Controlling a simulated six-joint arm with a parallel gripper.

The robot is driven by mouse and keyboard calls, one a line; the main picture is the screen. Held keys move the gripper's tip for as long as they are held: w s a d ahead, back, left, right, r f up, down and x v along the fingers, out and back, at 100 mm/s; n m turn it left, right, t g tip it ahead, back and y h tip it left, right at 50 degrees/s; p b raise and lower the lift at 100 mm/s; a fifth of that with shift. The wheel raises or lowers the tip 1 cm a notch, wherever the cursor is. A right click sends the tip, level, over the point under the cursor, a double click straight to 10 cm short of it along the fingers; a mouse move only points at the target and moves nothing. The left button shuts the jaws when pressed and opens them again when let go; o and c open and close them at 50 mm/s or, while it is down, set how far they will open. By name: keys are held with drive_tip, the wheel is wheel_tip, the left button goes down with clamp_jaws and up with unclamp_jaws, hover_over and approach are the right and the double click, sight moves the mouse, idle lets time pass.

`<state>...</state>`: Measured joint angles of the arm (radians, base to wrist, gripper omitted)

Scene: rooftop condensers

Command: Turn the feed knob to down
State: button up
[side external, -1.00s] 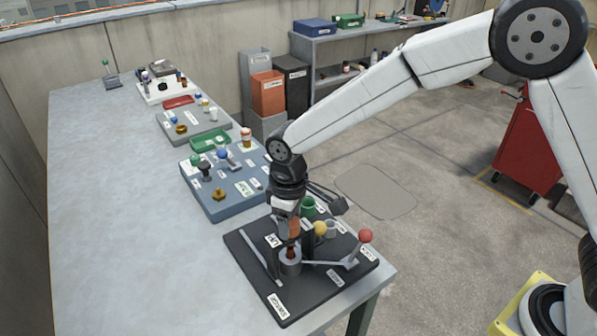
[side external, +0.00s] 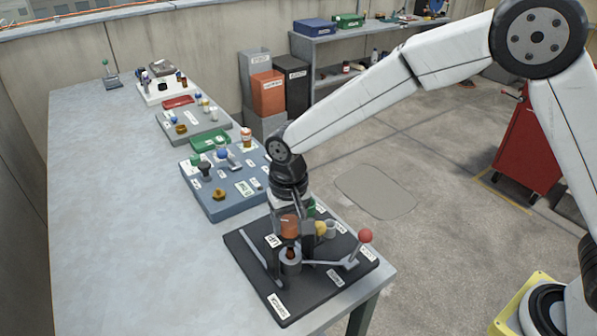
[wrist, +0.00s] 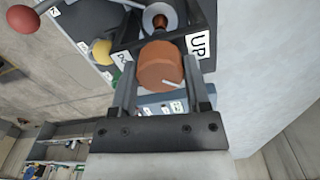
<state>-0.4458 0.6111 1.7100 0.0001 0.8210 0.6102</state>
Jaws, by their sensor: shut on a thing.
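The copper-orange knob (side external: 289,224) stands above the near dark board (side external: 262,293). My gripper (side external: 291,228) points down at it. In the wrist view my gripper (wrist: 159,72) has one finger on each side of the knob (wrist: 158,62) and is shut on it. A short white mark shows on the knob's face, slanted toward the lower right of that picture. A label reading UP (wrist: 198,43) is beside the knob. I cannot read which knob is marked feed.
A red-ball lever (side external: 365,237), a yellow knob (side external: 320,228) and a grey cup-like part (side external: 331,229) are close on the right. A blue board (side external: 222,208) with several controls lies behind. The left of the table (side external: 130,240) is clear.

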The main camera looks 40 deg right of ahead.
sight(289, 221)
drive_tip(key=shift+m, duration=1.6)
drive_tip(key=o, duration=1.3)
drive_tip(key=shift+r, duration=0.15)
drive_tip(key=shift+r, duration=3.8)
